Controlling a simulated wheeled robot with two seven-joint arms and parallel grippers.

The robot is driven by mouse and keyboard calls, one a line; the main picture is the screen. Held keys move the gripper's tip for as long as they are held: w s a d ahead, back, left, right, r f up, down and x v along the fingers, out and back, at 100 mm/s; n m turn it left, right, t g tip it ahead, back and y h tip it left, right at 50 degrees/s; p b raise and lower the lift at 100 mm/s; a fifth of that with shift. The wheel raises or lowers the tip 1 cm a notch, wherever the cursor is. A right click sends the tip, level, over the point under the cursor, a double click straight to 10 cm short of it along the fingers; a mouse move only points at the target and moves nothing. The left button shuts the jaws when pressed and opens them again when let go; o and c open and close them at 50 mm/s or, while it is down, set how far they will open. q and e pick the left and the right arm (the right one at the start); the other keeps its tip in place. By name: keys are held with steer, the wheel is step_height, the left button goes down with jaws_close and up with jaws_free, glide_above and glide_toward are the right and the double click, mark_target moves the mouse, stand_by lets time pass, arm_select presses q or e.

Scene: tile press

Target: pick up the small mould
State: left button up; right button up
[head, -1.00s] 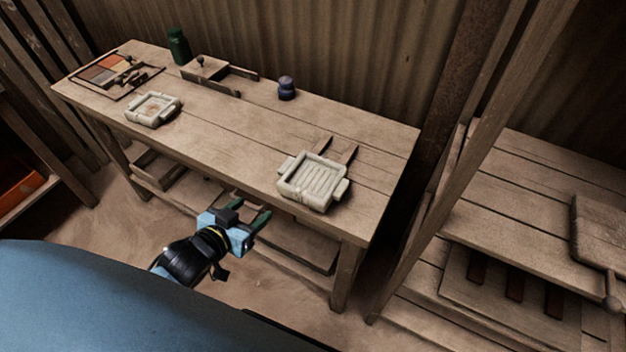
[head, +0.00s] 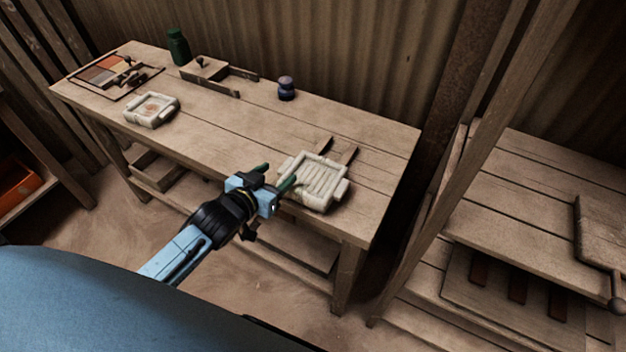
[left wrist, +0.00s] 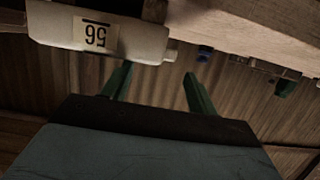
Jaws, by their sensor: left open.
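Two pale moulds lie on the wooden bench. One is a square pale mould with ribbed hollow and side lugs (head: 314,182), at the near right end. The other is a pale mould with a reddish mark inside (head: 151,109), at the left; it looks smaller but lies farther away, so I cannot tell surely which is the small one. My left gripper (head: 275,177) is open and empty, its green fingers just left of the ribbed mould. In the left wrist view a pale mould side with a number label (left wrist: 72,33) is close to the fingers (left wrist: 157,72). My right gripper is not in view.
The bench (head: 215,135) is clear between the moulds. At its back are a green bottle (head: 179,47), a wooden fixture (head: 205,70) and a dark blue pot (head: 287,89). A colour-patch tray (head: 108,75) lies far left. A wooden post (head: 480,150) stands right.

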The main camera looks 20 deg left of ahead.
mark_target(290, 164)
arm_select(q)
steer(key=x, duration=0.4)
steer(key=shift+b, duration=0.3)
steer(key=shift+c, duration=0.3)
jaws_close()
steer(key=shift+r, duration=0.1)
